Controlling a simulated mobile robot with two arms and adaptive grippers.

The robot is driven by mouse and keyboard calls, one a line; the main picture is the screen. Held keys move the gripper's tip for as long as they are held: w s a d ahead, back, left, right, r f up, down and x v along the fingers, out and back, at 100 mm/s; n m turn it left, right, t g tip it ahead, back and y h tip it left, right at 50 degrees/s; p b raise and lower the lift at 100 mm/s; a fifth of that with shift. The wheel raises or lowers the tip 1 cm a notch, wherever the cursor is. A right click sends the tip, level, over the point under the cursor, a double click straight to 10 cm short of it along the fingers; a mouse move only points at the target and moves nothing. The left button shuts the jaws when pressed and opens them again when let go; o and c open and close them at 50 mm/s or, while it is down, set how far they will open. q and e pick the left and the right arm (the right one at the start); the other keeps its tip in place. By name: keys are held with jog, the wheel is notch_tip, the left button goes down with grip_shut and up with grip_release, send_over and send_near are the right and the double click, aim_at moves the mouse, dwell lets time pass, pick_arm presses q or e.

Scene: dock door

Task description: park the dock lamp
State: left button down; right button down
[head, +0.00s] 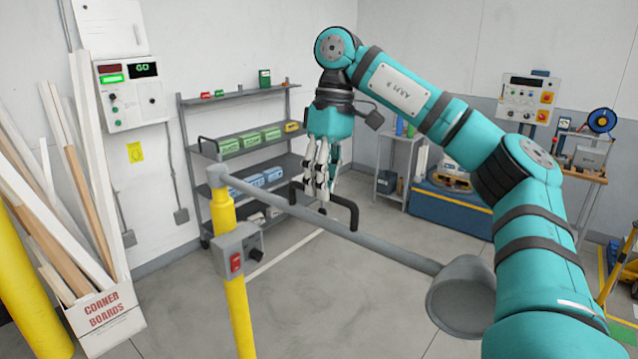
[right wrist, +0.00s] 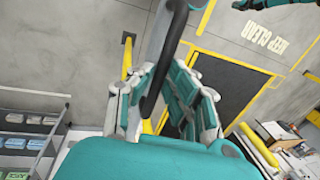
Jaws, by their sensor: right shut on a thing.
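The dock lamp has a long grey arm (head: 340,227) reaching right and toward me from the top of a yellow post (head: 222,213). Its round grey head (head: 463,298) is at the near end, partly hidden by my right arm. A dark bent handle (head: 352,212) joins the lamp arm near its middle. My right gripper (head: 321,190) points down and is shut on this handle. In the right wrist view the dark handle (right wrist: 165,65) passes between the fingers (right wrist: 155,100). A grey box (head: 238,248) with a red switch and a black knob sits on the post. My left gripper is not in view.
A shelf rack (head: 245,94) with bins stands behind the gripper. Boards in a carton (head: 104,318) lean at left beside another yellow post (head: 25,285). A wall panel (head: 131,92) reads GO. A blue container (head: 448,207) stands at back right. Floor between is clear.

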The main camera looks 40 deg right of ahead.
jog(key=shift+r, duration=0.25)
jog(key=c, duration=1.6)
grip_release()
jog(key=shift+w+d, duration=0.1)
jog(key=shift+o, duration=1.2)
jog(key=shift+d+f, duration=0.1)
jog(key=shift+d, duration=0.05)
jog(key=shift+d+f, duration=0.15)
jog(key=shift+d, duration=0.05)
jog(key=shift+a, duration=0.15)
jog(key=shift+a, duration=0.15)
